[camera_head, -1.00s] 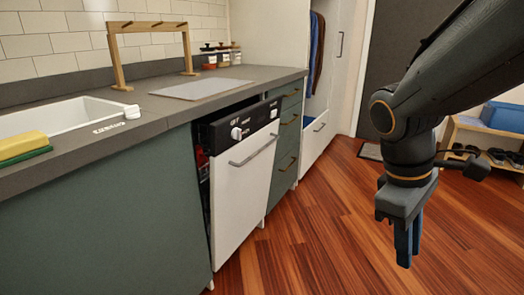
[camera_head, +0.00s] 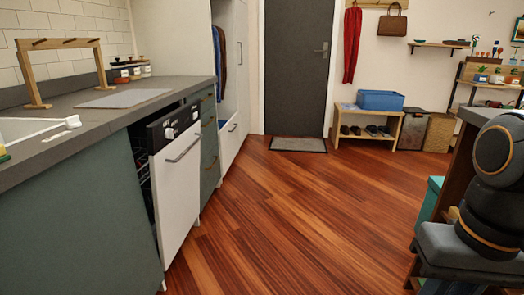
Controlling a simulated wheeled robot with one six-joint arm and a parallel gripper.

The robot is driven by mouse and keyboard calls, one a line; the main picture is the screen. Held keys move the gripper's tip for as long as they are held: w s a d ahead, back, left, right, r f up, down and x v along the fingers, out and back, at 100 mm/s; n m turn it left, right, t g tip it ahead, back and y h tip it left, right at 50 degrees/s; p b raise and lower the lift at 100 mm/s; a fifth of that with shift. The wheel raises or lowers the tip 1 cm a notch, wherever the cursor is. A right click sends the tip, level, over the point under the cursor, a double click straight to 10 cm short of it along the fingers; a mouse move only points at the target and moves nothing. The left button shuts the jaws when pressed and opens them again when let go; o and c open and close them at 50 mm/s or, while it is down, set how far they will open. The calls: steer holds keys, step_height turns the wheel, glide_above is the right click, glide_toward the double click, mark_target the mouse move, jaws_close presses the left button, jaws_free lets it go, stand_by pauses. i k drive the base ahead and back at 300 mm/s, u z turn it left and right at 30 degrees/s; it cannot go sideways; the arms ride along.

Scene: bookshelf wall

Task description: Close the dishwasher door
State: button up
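The dishwasher door (camera_head: 180,190) is a white panel with a dark control strip and a bar handle (camera_head: 184,147) near its top. It stands almost upright, tilted out a little from the counter front. A dark gap with part of a rack shows along its left side. My arm shows only at the right edge of the view, well away from the door. My gripper is outside the picture.
The grey counter (camera_head: 60,149) runs along the left, with green drawers (camera_head: 209,150) beyond the dishwasher. The wooden floor (camera_head: 290,220) in front is clear.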

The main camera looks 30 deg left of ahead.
mark_target(175, 165)
steer(key=u, duration=1.3)
steer(key=i, duration=1.35)
